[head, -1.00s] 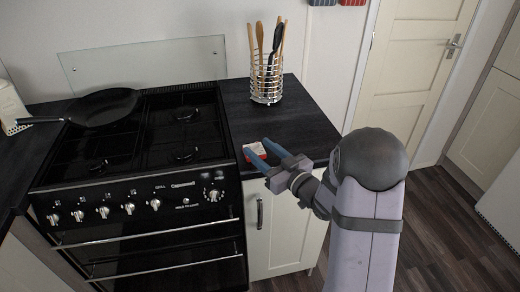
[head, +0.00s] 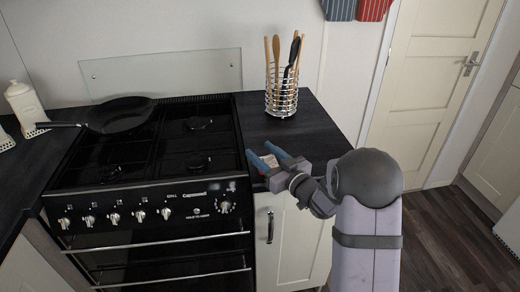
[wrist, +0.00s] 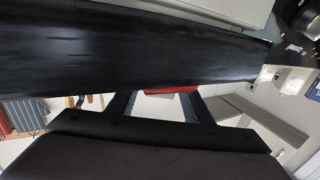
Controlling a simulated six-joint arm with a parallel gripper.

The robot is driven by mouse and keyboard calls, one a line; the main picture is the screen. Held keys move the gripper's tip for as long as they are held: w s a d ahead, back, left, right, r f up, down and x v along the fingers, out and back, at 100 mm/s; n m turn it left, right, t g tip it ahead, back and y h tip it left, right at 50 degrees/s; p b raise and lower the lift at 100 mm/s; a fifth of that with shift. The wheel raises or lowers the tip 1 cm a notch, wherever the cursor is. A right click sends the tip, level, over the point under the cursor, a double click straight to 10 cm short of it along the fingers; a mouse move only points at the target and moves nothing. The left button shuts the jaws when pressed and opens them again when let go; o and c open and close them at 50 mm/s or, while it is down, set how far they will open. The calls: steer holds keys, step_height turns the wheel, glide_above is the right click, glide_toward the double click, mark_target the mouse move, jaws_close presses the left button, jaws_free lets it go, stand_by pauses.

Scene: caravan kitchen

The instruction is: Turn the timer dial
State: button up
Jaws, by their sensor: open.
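A small red and white object (head: 268,161) lies on the dark counter just right of the cooker; I cannot tell whether it is the timer. My gripper (head: 262,155) is open, with its two blue fingers either side of this object in the head view, partly hiding it. In the wrist view a red strip of it (wrist: 172,92) shows between the open fingers (wrist: 163,108); its dial face cannot be made out. Whether the fingers touch it is not clear. A round silver dial with markings (head: 224,207) also sits at the right end of the cooker's front panel.
The black cooker (head: 150,226) stands left of the gripper, with several knobs and a frying pan (head: 122,115) on top. A wire utensil holder (head: 282,97) stands at the back of the counter (head: 318,128). The counter's middle is clear.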

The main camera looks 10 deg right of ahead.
steer(key=shift+w+a, duration=0.3)
steer(key=shift+w, duration=0.35)
steer(key=shift+c, duration=0.7)
steer(key=c, duration=0.9)
steer(key=shift+d+m+h+b, duration=0.1)
steer(key=shift+m+h+b, duration=0.3)
steer(key=shift+h+b, duration=0.1)
steer(key=o, duration=1)
steer(key=shift+o, duration=0.2)
